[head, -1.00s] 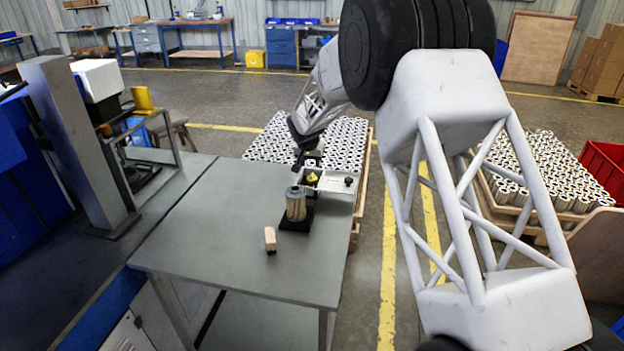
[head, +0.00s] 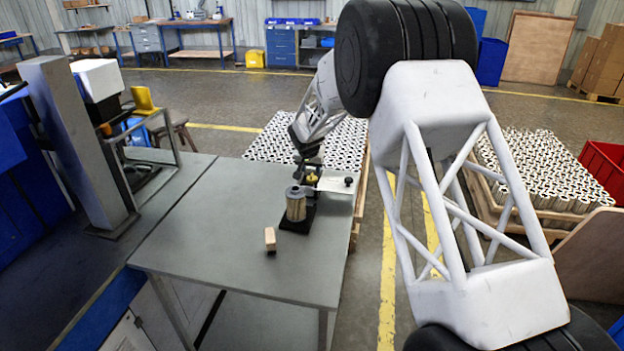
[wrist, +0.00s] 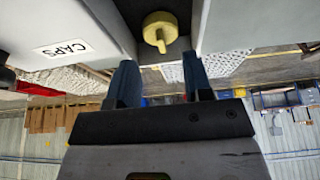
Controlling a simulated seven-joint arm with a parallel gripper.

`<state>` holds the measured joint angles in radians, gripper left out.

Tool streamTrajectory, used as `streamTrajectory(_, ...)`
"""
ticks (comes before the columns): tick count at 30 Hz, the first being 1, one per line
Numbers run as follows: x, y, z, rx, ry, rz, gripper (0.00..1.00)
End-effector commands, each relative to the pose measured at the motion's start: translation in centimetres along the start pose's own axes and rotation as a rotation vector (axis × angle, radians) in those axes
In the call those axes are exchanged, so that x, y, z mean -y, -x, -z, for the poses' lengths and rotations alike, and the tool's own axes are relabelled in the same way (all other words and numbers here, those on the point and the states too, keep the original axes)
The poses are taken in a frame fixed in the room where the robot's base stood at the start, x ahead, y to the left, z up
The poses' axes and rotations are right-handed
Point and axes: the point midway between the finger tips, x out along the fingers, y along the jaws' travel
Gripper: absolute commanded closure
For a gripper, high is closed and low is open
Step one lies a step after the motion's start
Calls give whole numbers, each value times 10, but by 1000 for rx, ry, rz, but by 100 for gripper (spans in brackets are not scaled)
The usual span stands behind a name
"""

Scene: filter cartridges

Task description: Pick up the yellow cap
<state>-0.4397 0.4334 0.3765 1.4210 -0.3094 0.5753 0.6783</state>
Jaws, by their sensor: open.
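The yellow cap (wrist: 160,30) shows at the top of the wrist view, in a dark-floored gap between pale walls, with a narrow tab on it. In the head view the cap (head: 312,177) is a small yellow patch, partly hidden by my gripper (head: 309,170). The white caps tray (head: 334,185) stands at the table's far right corner; its CAPS label (wrist: 62,49) shows in the wrist view. My gripper (wrist: 160,80) is open, its two dark fingers apart and nothing between them. The cap lies beyond the fingertips in that view.
A filter cartridge (head: 296,206) stands upright on a black base (head: 298,224), close in front of the tray. A small wooden block (head: 270,239) stands nearer on the grey table (head: 220,235). The table's left side is clear.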

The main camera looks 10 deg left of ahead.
Motion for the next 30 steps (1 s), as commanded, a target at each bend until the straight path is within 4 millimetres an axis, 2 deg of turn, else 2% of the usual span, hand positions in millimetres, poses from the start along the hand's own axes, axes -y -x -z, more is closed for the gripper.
streamTrajectory(7, 1, -27, -2, 1, 0, 0, 54)
streamTrajectory(12, 1, -38, -2, 1, -1, 0, 54)
streamTrajectory(30, 2, -40, -2, 0, -1, 0, 54)
